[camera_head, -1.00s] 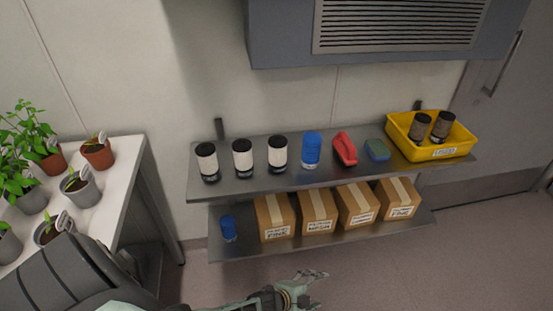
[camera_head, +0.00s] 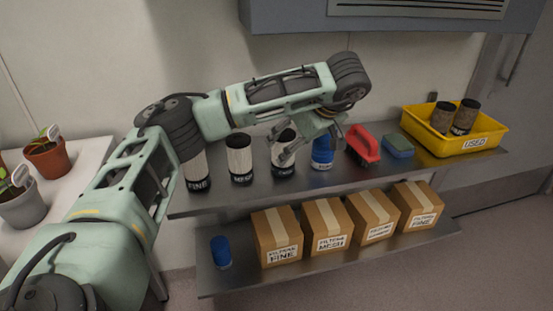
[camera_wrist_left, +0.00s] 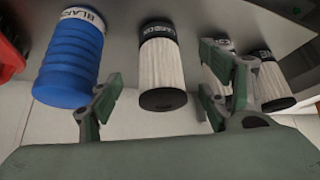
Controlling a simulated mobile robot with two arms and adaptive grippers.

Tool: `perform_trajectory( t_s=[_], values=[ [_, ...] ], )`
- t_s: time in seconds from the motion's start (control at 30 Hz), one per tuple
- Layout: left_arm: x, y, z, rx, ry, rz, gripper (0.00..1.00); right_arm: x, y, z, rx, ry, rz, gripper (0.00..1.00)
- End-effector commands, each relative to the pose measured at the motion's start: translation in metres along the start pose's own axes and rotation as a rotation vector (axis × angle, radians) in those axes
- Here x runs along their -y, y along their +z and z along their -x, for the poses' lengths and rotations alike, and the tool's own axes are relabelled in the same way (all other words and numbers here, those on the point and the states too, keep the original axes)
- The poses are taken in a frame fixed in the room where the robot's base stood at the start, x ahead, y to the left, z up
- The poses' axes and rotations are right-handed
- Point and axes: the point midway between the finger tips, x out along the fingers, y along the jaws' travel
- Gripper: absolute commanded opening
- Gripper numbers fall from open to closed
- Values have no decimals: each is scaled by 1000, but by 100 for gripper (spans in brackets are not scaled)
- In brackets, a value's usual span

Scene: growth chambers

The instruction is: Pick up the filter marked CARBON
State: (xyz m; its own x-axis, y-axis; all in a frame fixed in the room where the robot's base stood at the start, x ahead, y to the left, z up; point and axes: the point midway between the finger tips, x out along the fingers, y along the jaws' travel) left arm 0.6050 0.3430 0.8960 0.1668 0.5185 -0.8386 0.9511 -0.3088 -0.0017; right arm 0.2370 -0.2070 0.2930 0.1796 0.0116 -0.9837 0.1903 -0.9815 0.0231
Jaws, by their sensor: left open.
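Three white pleated filters with black ends stand upright on the upper shelf. The labels of the left one (camera_head: 197,172) and the middle one (camera_head: 239,160) read FINE and MESH. The third filter (camera_head: 283,170) is partly hidden behind my left gripper (camera_head: 284,145). In the left wrist view this filter (camera_wrist_left: 162,68) shows between the spread fingers of my left gripper (camera_wrist_left: 160,85), with a label that seems to read CARBON. The gripper is open and empty, with a gap to the filter. Two other filters are partly behind one finger there.
A blue ribbed cylinder (camera_head: 322,153) stands close right of the third filter, then a red-handled item (camera_head: 363,147) and a sponge-like block (camera_head: 398,146). A yellow bin (camera_head: 485,147) marked USED holds two dark filters. A cabinet overhangs above.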

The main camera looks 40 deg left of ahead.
Motion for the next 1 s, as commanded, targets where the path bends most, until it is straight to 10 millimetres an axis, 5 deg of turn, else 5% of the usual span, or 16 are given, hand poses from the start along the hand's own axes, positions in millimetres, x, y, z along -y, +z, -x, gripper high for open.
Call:
perform_trajectory(
  t_s=[0.7, 1.0],
  values=[
    [1, 5, -75, 9, 0, 2, 71, -2, -19, 17, -15, 2, -3, 17],
    [1, 5, -78, 9, 2, 1, 66, -2, -21, 18, -17, 3, -3, 17]
  ],
)
